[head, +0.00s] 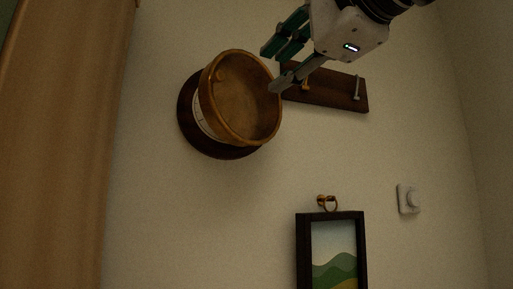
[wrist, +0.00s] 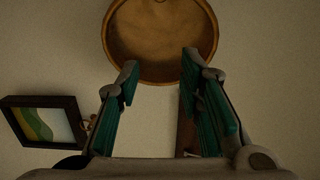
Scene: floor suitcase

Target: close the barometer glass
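The barometer (head: 196,118) is mounted on the wall, with a dark round base and a strip of white dial showing at its left. Its round brass-rimmed glass cover (head: 241,98) is swung partly open, standing out from the base toward the right. The cover also shows at the top of the wrist view (wrist: 160,38). My gripper (head: 272,70) is at the cover's upper right, with one fingertip close to or at the rim. Its fingers are spread (wrist: 155,75) with nothing between them. I cannot tell whether a fingertip touches the rim.
A dark wooden hook rack (head: 335,88) is on the wall behind my gripper. A framed landscape picture (head: 303,255) hangs below from a brass ring (head: 328,203). A wooden panel (head: 62,140) stands at the left.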

